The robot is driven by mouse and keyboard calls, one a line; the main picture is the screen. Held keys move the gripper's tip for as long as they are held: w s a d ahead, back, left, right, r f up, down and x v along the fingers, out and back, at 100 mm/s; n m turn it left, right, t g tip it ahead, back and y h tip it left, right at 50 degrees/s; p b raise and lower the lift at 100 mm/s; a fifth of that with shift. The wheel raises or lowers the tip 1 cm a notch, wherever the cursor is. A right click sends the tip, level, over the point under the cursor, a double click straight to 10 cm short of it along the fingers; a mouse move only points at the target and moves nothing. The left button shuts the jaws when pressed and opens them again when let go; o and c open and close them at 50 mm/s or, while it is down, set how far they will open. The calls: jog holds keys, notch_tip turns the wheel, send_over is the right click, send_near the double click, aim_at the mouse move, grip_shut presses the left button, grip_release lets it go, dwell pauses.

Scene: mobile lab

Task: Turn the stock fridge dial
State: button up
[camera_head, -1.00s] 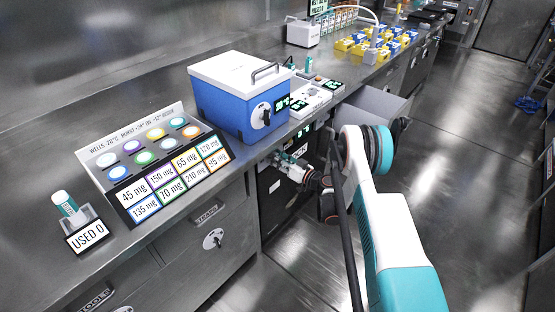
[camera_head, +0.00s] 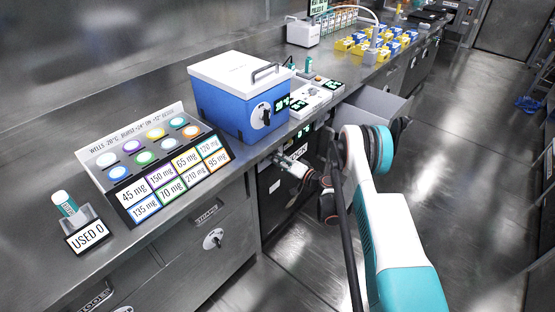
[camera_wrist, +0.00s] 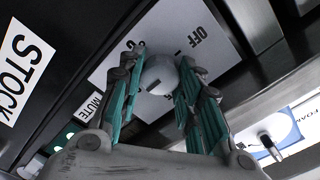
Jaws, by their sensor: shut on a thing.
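In the head view my gripper (camera_head: 284,162) reaches the front of the dark stock fridge (camera_head: 280,195) under the counter. The dial itself is hidden there behind my gripper and arm.
A blue cooler box (camera_head: 228,108) with a white lid and its own front dial stands on the counter above. An open drawer (camera_head: 372,104) juts out behind my arm. A tilted label board (camera_head: 150,165) lies at left.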

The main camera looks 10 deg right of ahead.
dwell(0.4)
jog(key=o, duration=1.1)
